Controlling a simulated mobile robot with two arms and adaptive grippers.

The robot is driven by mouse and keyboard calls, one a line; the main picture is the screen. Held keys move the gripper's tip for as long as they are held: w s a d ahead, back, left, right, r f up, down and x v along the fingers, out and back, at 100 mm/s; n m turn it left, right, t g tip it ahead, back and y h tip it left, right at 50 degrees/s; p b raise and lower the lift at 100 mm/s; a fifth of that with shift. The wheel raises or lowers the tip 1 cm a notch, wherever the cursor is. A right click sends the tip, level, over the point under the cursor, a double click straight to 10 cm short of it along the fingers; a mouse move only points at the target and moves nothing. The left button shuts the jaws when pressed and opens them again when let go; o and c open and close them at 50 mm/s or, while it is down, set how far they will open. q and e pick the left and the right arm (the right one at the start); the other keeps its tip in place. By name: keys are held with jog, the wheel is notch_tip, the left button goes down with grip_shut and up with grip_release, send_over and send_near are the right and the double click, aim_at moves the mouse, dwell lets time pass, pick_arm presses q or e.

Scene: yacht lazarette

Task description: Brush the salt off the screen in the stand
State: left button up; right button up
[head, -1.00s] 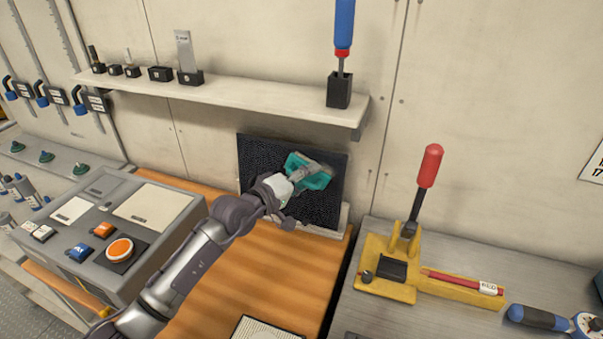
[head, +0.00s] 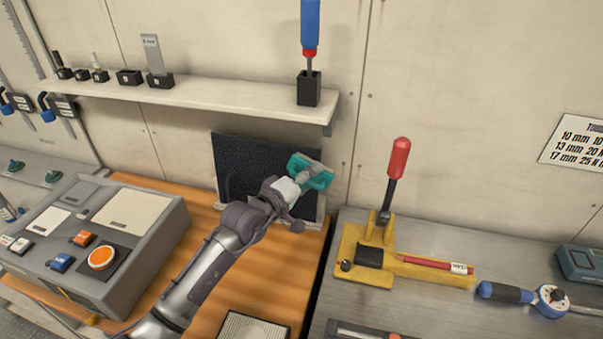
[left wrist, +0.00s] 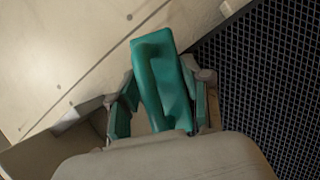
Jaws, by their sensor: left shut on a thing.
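The screen (head: 240,160) is a dark mesh panel leaning upright in a pale stand (head: 320,207) against the back wall. In the left wrist view its mesh (left wrist: 275,75) fills the right side. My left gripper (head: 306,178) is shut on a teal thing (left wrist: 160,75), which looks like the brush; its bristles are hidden. The gripper holds it at the screen's right edge, partly past it, in front of the wall. I cannot tell whether it touches the mesh. No salt can be made out at this size. My right gripper is out of view.
A shelf (head: 200,97) with several small holders and a blue-handled tool (head: 310,28) is above. A grey control box (head: 95,235) stands left. A yellow lever fixture (head: 370,255) and torque wrench (head: 520,295) lie right. A pale-topped tray (head: 250,328) is in front.

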aim_at(296, 174)
pick_arm(q)
jog(key=a+b, duration=0.1)
jog(key=w+a+b, duration=0.1)
jog(key=a, duration=0.1)
jog(key=shift+a+b, duration=0.25)
jog(key=shift+b, duration=0.15)
jog(key=a+b, duration=0.1)
jog(key=a, duration=0.1)
jog(key=a+b, duration=0.1)
jog(key=shift+w+a+b, duration=0.25)
jog(key=shift+b, duration=0.1)
jog(key=shift+w+a+f+b, duration=0.15)
jog(key=shift+a+b, duration=0.9)
jog(key=shift+b, duration=0.2)
jog(key=shift+w+a+b, duration=0.1)
jog(key=shift+a+b, duration=0.45)
jog(key=shift+a, duration=0.1)
jog(key=shift+r, duration=0.25)
